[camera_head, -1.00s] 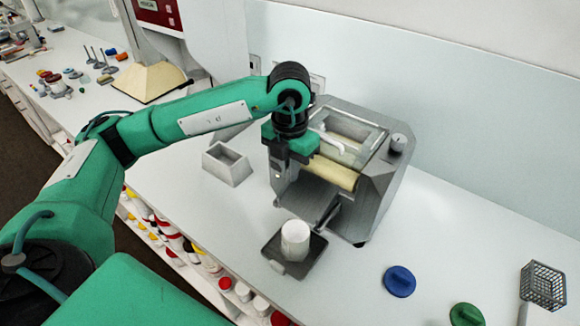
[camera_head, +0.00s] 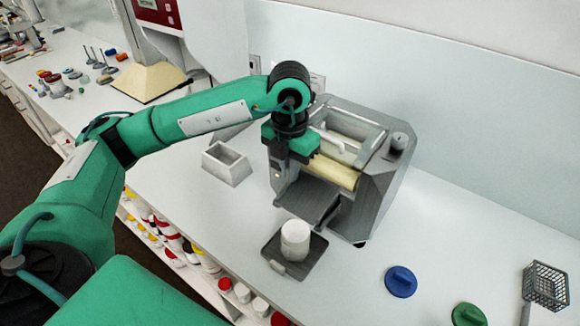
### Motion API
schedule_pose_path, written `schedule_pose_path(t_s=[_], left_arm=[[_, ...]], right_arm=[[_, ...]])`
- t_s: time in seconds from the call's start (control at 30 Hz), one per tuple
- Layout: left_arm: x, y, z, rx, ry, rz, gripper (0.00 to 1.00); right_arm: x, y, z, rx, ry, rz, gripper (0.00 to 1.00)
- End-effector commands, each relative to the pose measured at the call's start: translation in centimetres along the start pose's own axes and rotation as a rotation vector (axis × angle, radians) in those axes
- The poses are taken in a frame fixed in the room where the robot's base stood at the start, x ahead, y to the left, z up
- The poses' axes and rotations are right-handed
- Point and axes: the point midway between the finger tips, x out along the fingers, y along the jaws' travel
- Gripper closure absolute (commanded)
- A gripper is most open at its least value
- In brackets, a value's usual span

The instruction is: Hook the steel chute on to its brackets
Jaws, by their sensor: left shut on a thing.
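My left gripper (camera_head: 281,170) points down at the left front of the roller mill (camera_head: 376,200). It is shut on the steel chute (camera_head: 308,199), a flat grey plate that shows below the fingers at the mill's front, under the cream roller (camera_head: 334,172). The chute slopes outward above the small dark tray. My gripper and the mill hide its upper edge and the brackets, so I cannot tell whether it is hooked on. My right gripper is not in view.
A white cup (camera_head: 295,239) stands on the dark tray (camera_head: 282,270) in front of the mill. An open grey box (camera_head: 227,164) is at left. A blue knob (camera_head: 400,281), a green one (camera_head: 467,316) and a wire basket (camera_head: 545,286) are at right.

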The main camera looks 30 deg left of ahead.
Motion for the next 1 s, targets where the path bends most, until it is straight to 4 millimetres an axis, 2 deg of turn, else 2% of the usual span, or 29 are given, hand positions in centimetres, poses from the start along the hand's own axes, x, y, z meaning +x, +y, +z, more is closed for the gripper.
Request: schedule_pose_path(t_s=[0.3, 0.33, 0.43, 0.47, 0.8, 0.87, 1.0], left_arm=[[0.2, 0.0, 0.0, 0.000, -0.001, 0.000, 1.00], [0.2, 0.0, 0.0, 0.000, -0.001, 0.000, 0.87], [0.2, 0.0, 0.0, 0.000, -0.001, 0.000, 0.68], [0.2, 0.0, 0.0, 0.000, -0.001, 0.000, 0.66], [-0.1, 0.0, 0.0, 0.000, -0.001, 0.000, 0.66], [-0.6, 0.0, 0.1, 0.000, -0.002, 0.001, 0.66], [-3.0, 0.0, 0.1, 0.000, -0.006, -0.001, 0.66]], right_arm=[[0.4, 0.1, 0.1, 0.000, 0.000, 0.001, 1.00], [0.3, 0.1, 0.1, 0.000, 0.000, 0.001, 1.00], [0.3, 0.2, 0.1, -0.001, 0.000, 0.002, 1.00], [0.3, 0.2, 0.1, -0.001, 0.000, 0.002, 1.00], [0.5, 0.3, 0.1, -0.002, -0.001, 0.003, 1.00], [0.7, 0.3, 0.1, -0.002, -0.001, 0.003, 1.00], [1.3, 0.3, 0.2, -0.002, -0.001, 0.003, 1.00]])
